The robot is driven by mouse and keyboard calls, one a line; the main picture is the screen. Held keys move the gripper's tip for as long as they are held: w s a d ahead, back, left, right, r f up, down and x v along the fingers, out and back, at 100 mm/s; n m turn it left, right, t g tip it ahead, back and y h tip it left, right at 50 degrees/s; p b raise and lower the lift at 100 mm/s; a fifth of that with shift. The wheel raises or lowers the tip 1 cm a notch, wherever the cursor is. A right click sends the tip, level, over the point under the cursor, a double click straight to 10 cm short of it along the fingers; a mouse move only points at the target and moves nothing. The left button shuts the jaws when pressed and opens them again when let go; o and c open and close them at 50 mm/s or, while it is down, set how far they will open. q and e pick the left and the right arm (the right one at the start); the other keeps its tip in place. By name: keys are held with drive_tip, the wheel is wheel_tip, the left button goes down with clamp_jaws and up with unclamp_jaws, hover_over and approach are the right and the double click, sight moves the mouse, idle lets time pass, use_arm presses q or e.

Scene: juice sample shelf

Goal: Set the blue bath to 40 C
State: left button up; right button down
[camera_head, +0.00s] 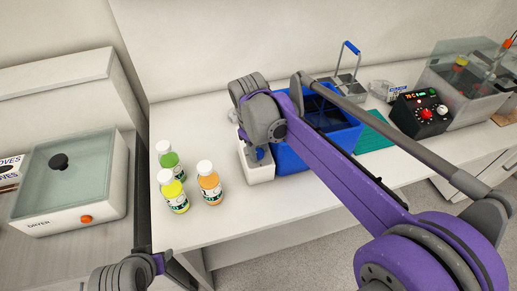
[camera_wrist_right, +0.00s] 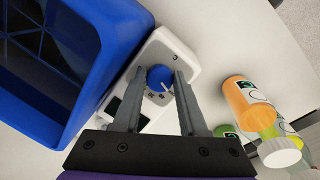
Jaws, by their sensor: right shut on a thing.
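The blue bath is an open blue tub (camera_head: 318,158) with a white control box (camera_head: 257,172) on its left end. In the right wrist view, the tub (camera_wrist_right: 88,70) is at the left and the control box (camera_wrist_right: 183,52) is in the middle. A round blue knob (camera_wrist_right: 159,76) with a pale pointer mark sits on the box. My right gripper (camera_wrist_right: 162,78) is shut on this knob, one finger on each side. A dark display on the box is partly hidden by a finger, and no reading shows. Only links of my left arm show; its gripper is out of view.
Several juice bottles (camera_head: 209,184) stand left of the bath. A black controller (camera_head: 419,112) with a lit display and a clear tank (camera_head: 462,85) stand at the right. A dryer (camera_head: 70,180) is at the far left.

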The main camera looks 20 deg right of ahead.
sight(259, 155)
idle(0.3)
drive_tip(key=shift+m+y, duration=0.6)
drive_tip(key=shift+m, duration=2.2)
drive_tip(key=shift+c, duration=2.2)
unclamp_jaws()
wheel_tip(259, 155, up, 11)
drive_tip(key=shift+s+p, duration=0.25)
drive_tip(key=shift+p, duration=0.15)
drive_tip(key=shift+f, duration=0.1)
